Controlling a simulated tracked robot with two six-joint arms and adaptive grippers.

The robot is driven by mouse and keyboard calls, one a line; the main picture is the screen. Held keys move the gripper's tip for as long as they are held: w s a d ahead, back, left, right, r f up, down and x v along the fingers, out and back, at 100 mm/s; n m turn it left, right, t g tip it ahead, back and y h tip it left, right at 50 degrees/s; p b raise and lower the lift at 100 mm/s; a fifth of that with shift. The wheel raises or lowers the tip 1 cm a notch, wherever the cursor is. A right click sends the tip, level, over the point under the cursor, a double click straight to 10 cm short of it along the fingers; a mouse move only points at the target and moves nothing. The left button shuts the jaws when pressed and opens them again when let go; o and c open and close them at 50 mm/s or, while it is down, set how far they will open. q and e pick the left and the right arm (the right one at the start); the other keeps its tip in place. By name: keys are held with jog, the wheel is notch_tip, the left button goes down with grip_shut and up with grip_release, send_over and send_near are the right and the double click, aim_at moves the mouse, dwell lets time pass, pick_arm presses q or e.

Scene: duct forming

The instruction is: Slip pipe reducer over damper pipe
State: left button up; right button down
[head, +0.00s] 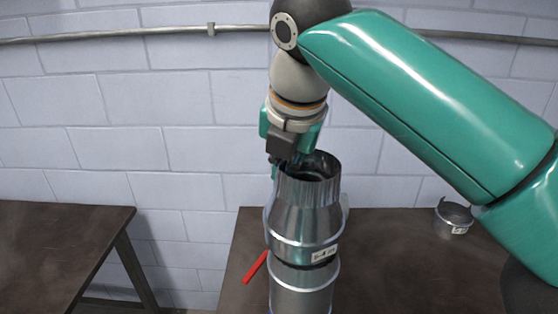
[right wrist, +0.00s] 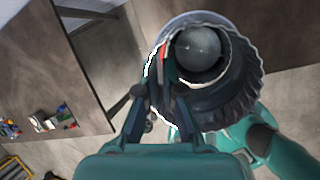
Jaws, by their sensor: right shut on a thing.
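The pipe reducer (head: 300,220) is a shiny metal cone with a crimped narrow top and a white label near its lower edge. It stands about upright, directly above the damper pipe (head: 300,292), with no clear gap in the head view. The damper pipe is a metal cylinder with a red handle (head: 255,267) at its left. My right gripper (head: 288,165) comes from above and is shut on the reducer's crimped rim. In the right wrist view its fingers (right wrist: 150,100) pinch the reducer wall (right wrist: 240,98), and a round grey plate (right wrist: 198,48) shows inside. My left gripper is out of view.
The pipes stand at a brown table (head: 400,275). A small labelled metal collar (head: 453,220) sits on its right side. Another brown table (head: 60,235) stands at the left, with a gap between. A pale block wall (head: 150,150) with a conduit (head: 130,33) lies behind.

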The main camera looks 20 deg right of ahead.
aim_at(284, 191)
jog(key=shift+f+b, duration=0.45)
jog(key=shift+f, duration=0.5)
jog(key=shift+s+a+f+b, duration=0.15)
jog(key=shift+f+b, duration=0.4)
jog(key=shift+f, duration=0.85)
jog(key=c, duration=1)
grip_release()
jog(key=shift+w, duration=0.2)
jog(key=shift+c, duration=0.2)
jog(key=shift+r, duration=0.1)
jog(key=shift+s+r, duration=0.1)
